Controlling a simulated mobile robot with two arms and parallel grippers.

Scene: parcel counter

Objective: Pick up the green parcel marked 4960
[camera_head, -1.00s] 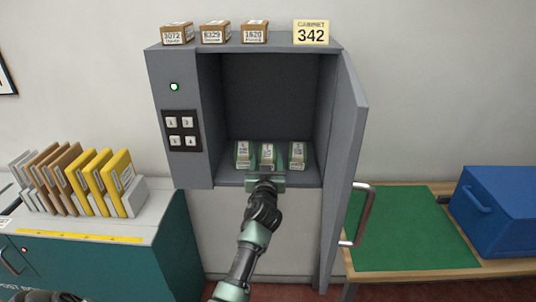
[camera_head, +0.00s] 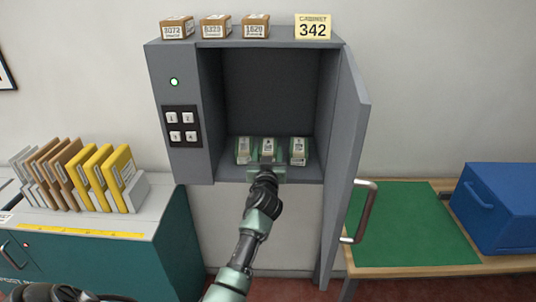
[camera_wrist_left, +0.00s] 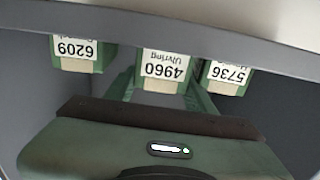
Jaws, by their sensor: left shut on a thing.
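The green parcel marked 4960 (camera_head: 267,145) is the middle one of three parcels on the floor of the open cabinet. In the left wrist view its white label (camera_wrist_left: 164,67) appears upside down between my fingers. My left gripper (camera_head: 267,163) reaches in from the front and is shut on this parcel; its fingers (camera_wrist_left: 163,100) lie along the parcel's two sides. I cannot tell whether the parcel is lifted off the floor. Similar green parcels stand beside it, on the left (camera_head: 244,150) and right (camera_head: 298,151). My right gripper is out of view.
The grey cabinet (camera_head: 180,62) marked 342 has its door (camera_head: 346,150) swung open to the right. Neighbouring parcels labelled 6209 (camera_wrist_left: 75,50) and 5736 (camera_wrist_left: 228,75) stand close by. A green mat (camera_head: 410,230) and a blue box (camera_head: 500,210) are on the right table.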

